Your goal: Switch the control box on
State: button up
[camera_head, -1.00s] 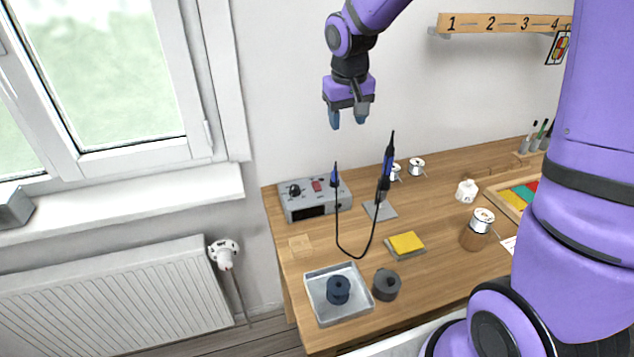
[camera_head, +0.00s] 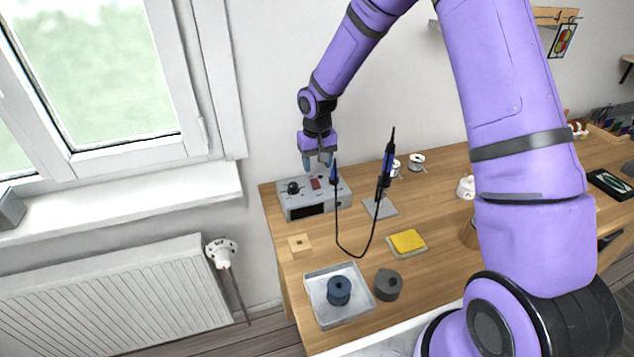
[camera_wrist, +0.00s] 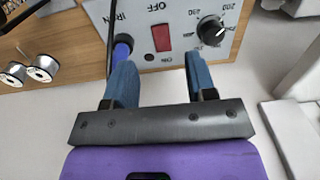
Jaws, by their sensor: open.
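The control box (camera_head: 313,198) is a grey box at the back left of the wooden table, with a black knob and a red switch on its top. In the wrist view, the red rocker switch (camera_wrist: 161,38) sits between the words OFF and ON, and the black dial (camera_wrist: 211,30) is to its right. A blue plug (camera_wrist: 122,46) with a cable is at its left, by the word IRON. My gripper (camera_wrist: 160,75) is open, its two blue fingers apart and empty. In the head view, my gripper (camera_head: 318,162) is just above the box, close to the switch.
A soldering iron (camera_head: 386,165) stands upright in its holder right of the box, its cable looping over the table. A yellow sponge (camera_head: 407,241), a metal tray (camera_head: 318,304) with a dark spool, and a grey round pot (camera_head: 388,284) are in front. The window sill (camera_head: 120,209) is at left.

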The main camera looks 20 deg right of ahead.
aim_at(317, 187)
notch_tip(317, 187, down, 7)
jog(key=shift+f, duration=0.15)
dwell(0.4)
